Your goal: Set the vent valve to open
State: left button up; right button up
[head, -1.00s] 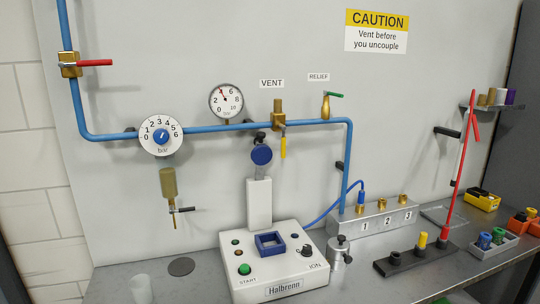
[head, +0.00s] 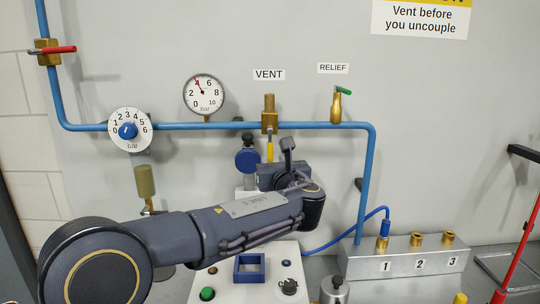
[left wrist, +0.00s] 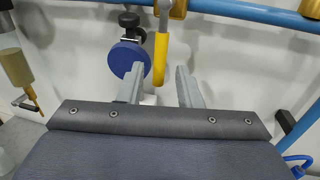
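The vent valve (head: 269,116) is a brass body on the blue pipe under the VENT label. Its yellow handle (head: 270,149) hangs straight down, across the pipe's run. In the left wrist view the yellow handle (left wrist: 161,58) hangs between the two fingertips, seemingly close to them; I cannot tell whether they touch it. My left gripper (head: 288,154) is just below and right of the valve in the head view. In the left wrist view the fingers (left wrist: 160,69) are apart, with a gap around the handle. My right gripper is not in view.
The blue round knob (head: 248,161) sits just left of the handle. The pressure gauge (head: 204,94), regulator dial (head: 130,130) and relief valve (head: 336,108) are on the same pipe. A white machine (head: 222,285) and a metal block with brass ports (head: 404,261) stand below.

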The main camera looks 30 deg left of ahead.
aim_at(271, 157)
pick_arm(q)
jog(key=p+x, duration=0.1)
jog(key=x, duration=0.3)
jog(key=shift+w, duration=0.15)
jog(key=shift+w+a, duration=0.3)
jog(key=shift+a, duration=0.15)
grip_shut()
jog(key=shift+f, duration=0.1)
